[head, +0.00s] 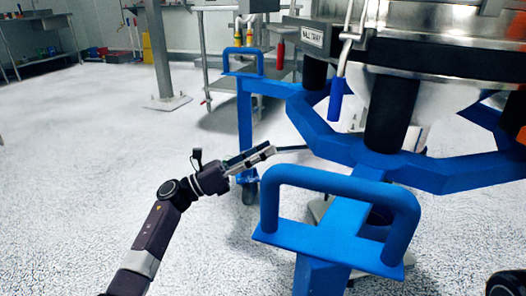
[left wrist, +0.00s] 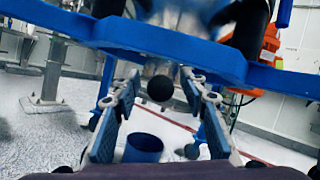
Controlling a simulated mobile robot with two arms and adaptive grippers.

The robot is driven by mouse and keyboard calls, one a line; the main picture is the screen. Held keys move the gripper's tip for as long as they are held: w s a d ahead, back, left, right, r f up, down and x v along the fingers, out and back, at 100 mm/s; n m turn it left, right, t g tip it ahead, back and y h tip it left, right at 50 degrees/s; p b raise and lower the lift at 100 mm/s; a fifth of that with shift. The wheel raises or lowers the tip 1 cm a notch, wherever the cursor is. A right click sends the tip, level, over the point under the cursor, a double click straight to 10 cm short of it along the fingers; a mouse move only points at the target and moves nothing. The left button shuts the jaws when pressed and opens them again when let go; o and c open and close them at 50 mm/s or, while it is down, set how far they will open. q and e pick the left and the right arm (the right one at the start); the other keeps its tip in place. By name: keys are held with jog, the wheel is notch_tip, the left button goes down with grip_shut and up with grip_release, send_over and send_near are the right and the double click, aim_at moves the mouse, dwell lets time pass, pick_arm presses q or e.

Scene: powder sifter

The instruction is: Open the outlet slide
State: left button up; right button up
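The sifter (head: 440,62) is a steel drum on a blue frame (head: 440,172). In the left wrist view a round black knob (left wrist: 160,88) shows just below the blue frame, and I take it to be the outlet slide's handle. My left gripper (head: 272,150) is beside the frame's left side, pointing right toward its underside. In the left wrist view its fingers (left wrist: 160,98) are spread apart, with the knob framed between them. I cannot tell whether they touch it. The slide plate is hidden in the head view. My right gripper is not in view.
A blue push handle (head: 340,185) stands in front of the frame, close to my left gripper. A blue lever grip (head: 336,100) hangs at the drum's side. A steel cart (head: 222,75) is behind. The floor at left is clear.

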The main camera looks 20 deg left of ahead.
pick_arm(q)
jog(key=shift+s+a, duration=0.1)
jog(key=v, duration=1.2)
jog(key=shift+f, duration=0.1)
